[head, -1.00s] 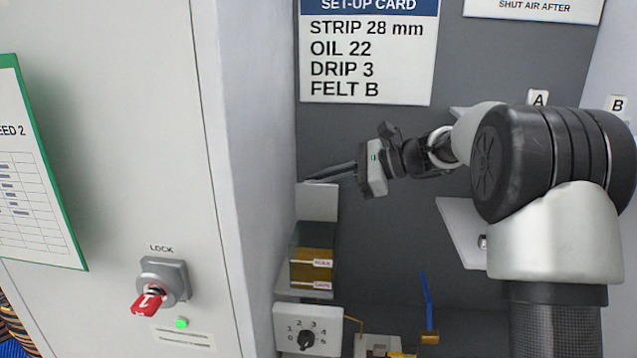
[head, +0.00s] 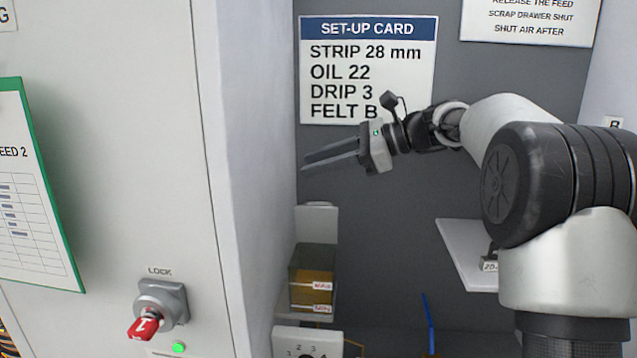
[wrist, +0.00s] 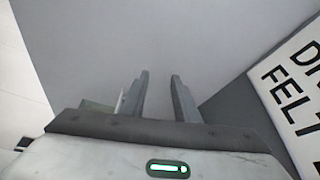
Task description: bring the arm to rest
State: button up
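My gripper (head: 329,157) is raised in front of the grey back panel, just below the set-up card (head: 368,70), and points left toward the side wall of the cabinet. In the wrist view its two fingers (wrist: 158,96) stand apart with nothing between them. My arm reaches in from the right side of the head view. The gripper touches nothing that I can see.
Below the gripper is a clear reservoir (head: 313,278) with amber oil. A numbered dial (head: 308,345) is cut off beneath it. A white shelf (head: 462,250) is at right. The cabinet (head: 110,130) at left carries a red lock key (head: 143,327) and a lit green lamp (head: 178,347).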

jog(key=shift+r, duration=0.4)
jog(key=s+d+f+n+t+h, duration=0.1)
jog(key=s+d+f+n+h, duration=0.3)
jog(key=s, duration=0.7)
jog(key=s+d+f+n+t+h, duration=0.1)
jog(key=s+d+f+n+h, duration=0.4)
jog(key=s+d, duration=0.4)
jog(key=s+d+f+n+t+h, duration=0.1)
jog(key=s+d+f+n+h, duration=0.3)
jog(key=s, duration=1)
jog(key=d+f+n, duration=0.3)
jog(key=shift+h, duration=0.3)
